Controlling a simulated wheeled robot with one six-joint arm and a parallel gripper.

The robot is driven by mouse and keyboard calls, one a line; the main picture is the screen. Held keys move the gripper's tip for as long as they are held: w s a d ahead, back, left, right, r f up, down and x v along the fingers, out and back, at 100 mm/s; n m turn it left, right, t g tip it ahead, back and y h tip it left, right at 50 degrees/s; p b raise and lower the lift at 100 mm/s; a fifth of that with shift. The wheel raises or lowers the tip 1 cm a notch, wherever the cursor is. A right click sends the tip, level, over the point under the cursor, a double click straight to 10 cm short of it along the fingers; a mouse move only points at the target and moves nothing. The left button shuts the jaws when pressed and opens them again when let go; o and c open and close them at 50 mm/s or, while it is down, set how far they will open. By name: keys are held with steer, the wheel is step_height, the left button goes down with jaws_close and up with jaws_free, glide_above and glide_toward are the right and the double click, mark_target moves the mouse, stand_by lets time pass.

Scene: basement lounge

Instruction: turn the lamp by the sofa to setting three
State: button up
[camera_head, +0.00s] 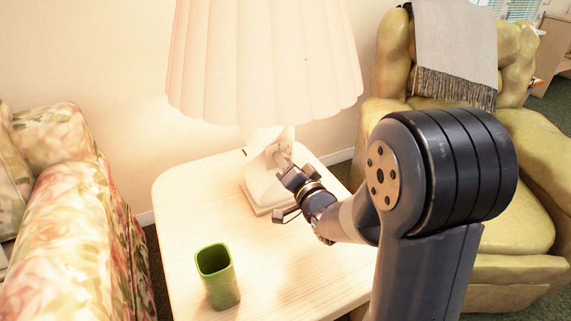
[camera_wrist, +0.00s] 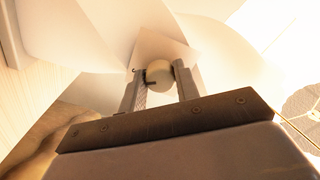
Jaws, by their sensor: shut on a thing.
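The lamp (camera_head: 266,60) stands on a light wooden side table beside the floral sofa. It has a pleated, glowing shade and a white base (camera_head: 262,186). My gripper (camera_head: 283,160) reaches in from the right, below the shade, to the front of the lamp's neck. In the wrist view, my gripper's two fingers (camera_wrist: 159,82) are closed on either side of a round, pale knob (camera_wrist: 158,73) with a dark mark on it. Any setting numbers are not visible. In the head view the knob is mostly hidden by my gripper.
A green cup (camera_head: 218,277) stands on the side table (camera_head: 185,225), in front of the lamp. The floral sofa (camera_head: 75,235) is at the left. A yellow armchair (camera_head: 520,145) with a grey throw (camera_head: 455,45) is at the right. The table's left part is clear.

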steer(key=o, duration=1)
steer(key=p+v, duration=0.1)
steer(key=v, duration=0.9)
steer(key=shift+s+d, duration=0.15)
steer(key=shift+s, duration=0.25)
steer(key=shift+w, duration=0.1)
steer(key=b+x, duration=0.1)
steer(key=x, duration=0.9)
steer(key=shift+w, duration=0.3)
